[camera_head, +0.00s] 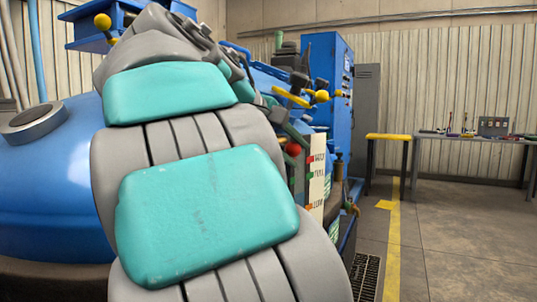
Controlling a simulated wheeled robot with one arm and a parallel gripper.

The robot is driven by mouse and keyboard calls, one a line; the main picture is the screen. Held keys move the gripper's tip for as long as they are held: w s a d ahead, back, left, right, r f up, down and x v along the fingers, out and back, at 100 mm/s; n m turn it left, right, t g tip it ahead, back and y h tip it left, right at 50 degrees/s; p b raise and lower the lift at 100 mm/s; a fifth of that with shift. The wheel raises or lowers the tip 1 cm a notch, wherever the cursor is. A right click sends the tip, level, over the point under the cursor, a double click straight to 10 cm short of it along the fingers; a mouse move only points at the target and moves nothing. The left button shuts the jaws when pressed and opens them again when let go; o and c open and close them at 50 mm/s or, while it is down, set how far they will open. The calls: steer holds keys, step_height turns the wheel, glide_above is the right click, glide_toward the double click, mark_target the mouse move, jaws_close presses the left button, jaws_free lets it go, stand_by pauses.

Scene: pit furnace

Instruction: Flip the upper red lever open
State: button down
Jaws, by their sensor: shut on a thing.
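My grey and teal arm fills the left and middle of the head view and covers much of the machine. My gripper (288,127) shows only in part, as small dark parts past the arm's right edge. It is shut, close above a red ball knob (293,149) that looks like the red lever's end. The lever's shaft and the exact contact are hidden or too small to make out. A white label strip (317,168) with red, green and orange marks stands just right of the knob.
The blue furnace body (45,150) is at the left. Yellow-knobbed handles (321,96) stick out above the label strip. A blue cabinet (330,75) stands behind. A workbench (480,138) and yellow-topped table (388,136) are at the right. The floor (455,235) there is clear.

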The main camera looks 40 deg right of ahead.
mark_target(290, 143)
steer(key=shift+r, duration=0.3)
steer(key=c, duration=0.8)
jaws_free()
steer(key=v, duration=0.5)
steer(key=shift+w+a+r, duration=0.1)
steer(key=shift+a, duration=0.05)
steer(key=shift+s+a+r, duration=0.1)
steer(key=shift+s+r, duration=0.05)
steer(key=shift+s, duration=0.15)
steer(key=shift+s+a+r, duration=0.1)
steer(key=shift+a+r, duration=0.15)
steer(key=shift+a, duration=0.05)
steer(key=shift+a+r, duration=0.15)
steer(key=shift+a, duration=0.1)
steer(key=shift+w+a, duration=0.25)
steer(key=shift+w, duration=0.1)
steer(key=shift+w+a, duration=0.1)
steer(key=shift+w, duration=0.05)
